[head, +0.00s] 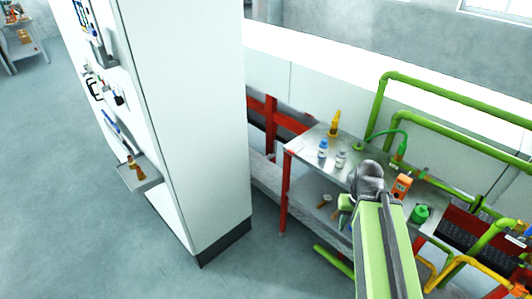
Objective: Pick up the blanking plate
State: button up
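I cannot make out a blanking plate in the head view; it may be hidden or too small to tell. My green arm reaches up from the lower right, with a dark grey wrist at its end. My gripper (344,211) shows only as a small dark and green shape left of the wrist, in front of the metal workbench (309,149). Its fingers are too small and partly hidden to tell whether it is open or shut. My arm hides part of the bench.
On the bench stand a yellow-orange tool (333,124), a blue-labelled bottle (323,149), a white bottle (340,160), an orange device (402,186) and a green container (420,214). Green pipes (440,87) rise behind.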

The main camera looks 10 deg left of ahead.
aim_at(296, 149)
jog(key=u, duration=0.1)
jog(key=i, duration=1.4)
jog(key=u, duration=0.6)
jog(key=k, duration=0.1)
jog(key=u, duration=2.25)
jog(key=k, duration=0.9)
jog(key=z, duration=0.1)
jog(key=i, duration=0.95)
jog(key=u, duration=0.05)
